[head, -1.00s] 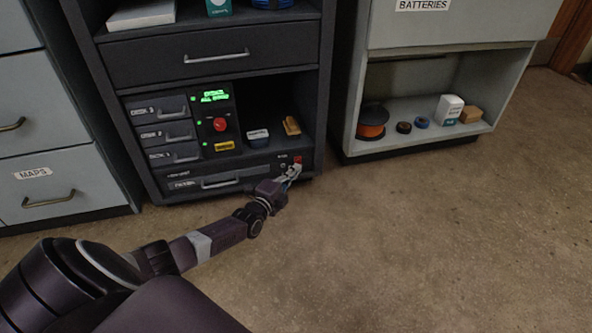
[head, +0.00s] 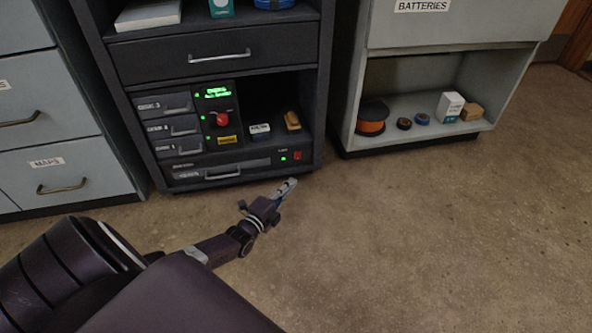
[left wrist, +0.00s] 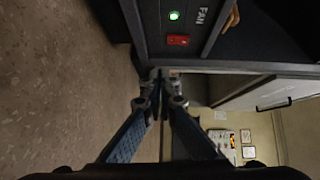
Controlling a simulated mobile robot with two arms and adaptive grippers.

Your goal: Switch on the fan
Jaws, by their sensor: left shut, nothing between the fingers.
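The red fan switch (head: 297,155) sits at the right end of the console's bottom panel. A small lit green lamp (head: 283,157) is to its left. In the left wrist view the red switch (left wrist: 178,40) shows beside the FAN label (left wrist: 202,16) and the glowing green lamp (left wrist: 174,15). My left gripper (head: 289,184) is shut and empty, below and in front of the panel, apart from the switch. Its fingers also show together in the left wrist view (left wrist: 161,78). My right gripper is not in view.
Above the panel are a red knob (head: 223,118), a green display (head: 217,92) and small drawers (head: 171,127). A grey cabinet (head: 345,120) with an orange spool (head: 371,118) and small items stands to the right. The floor (head: 430,230) in front is clear.

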